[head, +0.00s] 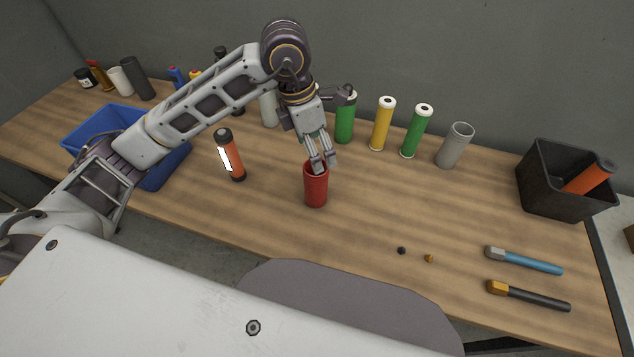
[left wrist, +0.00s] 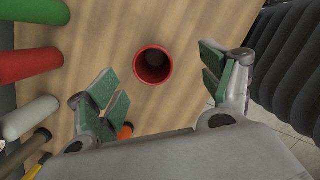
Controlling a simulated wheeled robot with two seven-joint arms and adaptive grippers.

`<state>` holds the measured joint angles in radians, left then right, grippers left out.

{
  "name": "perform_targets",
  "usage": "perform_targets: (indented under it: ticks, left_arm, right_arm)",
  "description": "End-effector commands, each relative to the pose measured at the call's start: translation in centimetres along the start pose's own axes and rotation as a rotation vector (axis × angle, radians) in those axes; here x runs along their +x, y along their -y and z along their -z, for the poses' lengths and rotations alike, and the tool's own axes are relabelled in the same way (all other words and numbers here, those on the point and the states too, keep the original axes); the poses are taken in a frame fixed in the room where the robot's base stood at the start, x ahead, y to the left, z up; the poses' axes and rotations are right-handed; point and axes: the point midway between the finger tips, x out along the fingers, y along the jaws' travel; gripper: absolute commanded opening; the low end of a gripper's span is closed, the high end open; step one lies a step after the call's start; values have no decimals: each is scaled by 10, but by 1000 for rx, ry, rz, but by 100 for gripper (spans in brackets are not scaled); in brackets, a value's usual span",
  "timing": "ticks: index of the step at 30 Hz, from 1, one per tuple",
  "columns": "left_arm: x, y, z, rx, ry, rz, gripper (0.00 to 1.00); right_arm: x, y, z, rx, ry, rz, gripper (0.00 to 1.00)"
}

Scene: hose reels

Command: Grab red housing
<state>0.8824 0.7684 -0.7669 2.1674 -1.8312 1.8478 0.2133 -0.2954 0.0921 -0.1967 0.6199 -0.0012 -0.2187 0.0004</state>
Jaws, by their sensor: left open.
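The red housing (head: 316,187) is an open-topped red cylinder standing upright on the wooden table, near the middle. In the left wrist view I look down into its open top (left wrist: 153,65), which lies ahead of and between the fingers. My left gripper (head: 322,161) points down just above the housing's rim. In the left wrist view its green-padded fingers (left wrist: 165,85) are spread apart with nothing between them. I cannot tell whether a finger touches the rim. My right gripper is in neither view.
An orange and black cylinder (head: 232,158) stands left of the housing. Green (head: 416,132) and yellow (head: 382,126) cylinders and a grey tube (head: 455,146) stand behind. A blue bin (head: 165,170) is left, a black bin (head: 545,197) right. Two hammer-like tools (head: 530,262) lie front right.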

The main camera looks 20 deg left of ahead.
Motion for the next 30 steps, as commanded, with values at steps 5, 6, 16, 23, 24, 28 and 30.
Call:
perform_targets:
  ticks: [5,6,16,23,24,28,30]
  left_arm:
    - [-5,-14,10,-16,-47,-55,80]
    - [-6,-15,10,-17,-49,-58,80]
    - [-5,-15,10,-17,-49,-57,80]
    - [8,-15,11,-18,-48,-55,80]
    - [13,-15,11,-18,-49,-54,80]
    - [28,-16,12,-18,-50,-53,80]
    - [37,-16,12,-18,-50,-54,80]
  right_arm:
    - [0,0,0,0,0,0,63]
    - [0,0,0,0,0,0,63]
    - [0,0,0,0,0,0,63]
    - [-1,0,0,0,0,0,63]
    - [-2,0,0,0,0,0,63]
    - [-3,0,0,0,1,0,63]
    - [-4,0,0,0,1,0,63]
